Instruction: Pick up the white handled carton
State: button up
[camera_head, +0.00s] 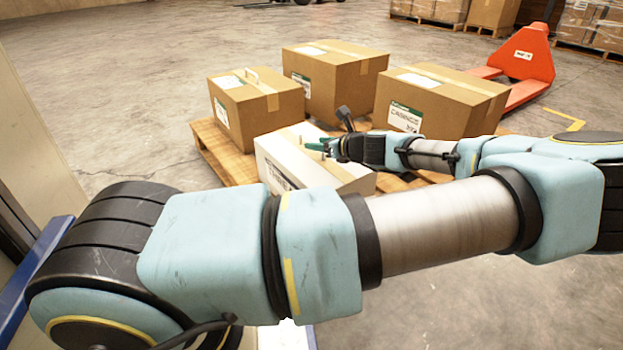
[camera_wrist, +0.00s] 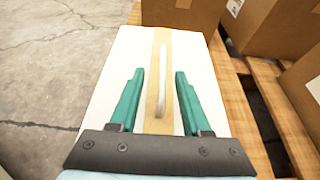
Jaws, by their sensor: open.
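The white carton (camera_head: 290,165) sits on the near side of a wooden pallet in the head view, partly hidden by my arm. In the wrist view the white carton (camera_wrist: 205,65) fills the middle, with a tan tape strip and a white handle (camera_wrist: 163,78) along its top. My gripper (camera_head: 322,146) is over the carton top in the head view. In the wrist view my gripper (camera_wrist: 156,75) is open, its green fingers on either side of the handle's line. The handle lies between them, and I see no contact. The exact height above the handle is unclear.
The pallet (camera_head: 218,152) also bears a brown carton with a handle (camera_head: 255,105) and two more brown cartons (camera_head: 335,80), (camera_head: 440,102) close behind and to the right. An orange pallet jack (camera_head: 527,60) stands at the back right. Open concrete floor lies to the left.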

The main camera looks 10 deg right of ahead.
aim_at(311, 140)
jog(key=b+x, duration=0.2)
jog(key=x, duration=0.1)
jog(key=shift+w+f, duration=0.2)
jog(key=shift+w, duration=0.15)
jog(key=shift+w+a, duration=0.1)
jog(key=shift+w, duration=0.15)
jog(key=shift+r, duration=0.1)
grip_shut()
dwell(0.8)
